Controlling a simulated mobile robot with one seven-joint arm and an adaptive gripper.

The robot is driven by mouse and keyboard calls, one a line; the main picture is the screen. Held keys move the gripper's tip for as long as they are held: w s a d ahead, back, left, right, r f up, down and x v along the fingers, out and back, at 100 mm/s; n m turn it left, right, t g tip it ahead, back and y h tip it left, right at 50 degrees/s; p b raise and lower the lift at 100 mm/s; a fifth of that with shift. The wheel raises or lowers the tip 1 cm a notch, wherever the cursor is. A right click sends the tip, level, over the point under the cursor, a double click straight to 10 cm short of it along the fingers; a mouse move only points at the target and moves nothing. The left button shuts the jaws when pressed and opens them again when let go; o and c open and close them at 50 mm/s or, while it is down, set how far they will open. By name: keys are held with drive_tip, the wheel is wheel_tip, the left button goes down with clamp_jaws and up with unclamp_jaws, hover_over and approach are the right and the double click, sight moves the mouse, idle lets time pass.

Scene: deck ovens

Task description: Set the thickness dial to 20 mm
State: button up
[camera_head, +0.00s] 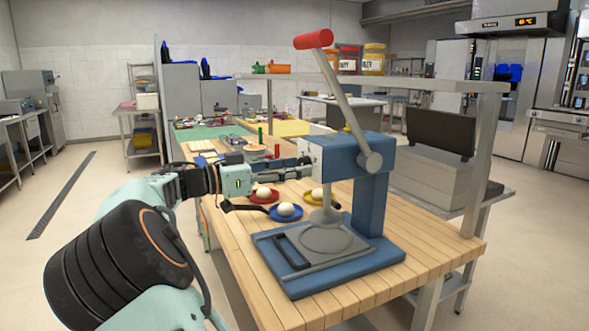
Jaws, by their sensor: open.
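A blue dough press (345,158) stands on the wooden table, with a pale front plate on its head and a long lever ending in a red grip (313,39). I cannot make out the thickness dial or any marks on it; it may be hidden at the left face of the press head. My gripper (306,168) reaches in from the left, level with the press head, its tips close to that left face. It is open. I cannot tell whether the tips touch the press or have anything between them.
Dough balls sit on a red plate (254,197), a blue plate (277,215) and a yellow plate (306,196) under my gripper. A shelf post (484,165) rises at the right edge.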

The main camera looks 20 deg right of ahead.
drive_tip(key=shift+d, duration=0.2)
drive_tip(key=shift+c, duration=0.2)
drive_tip(key=c, duration=1.1)
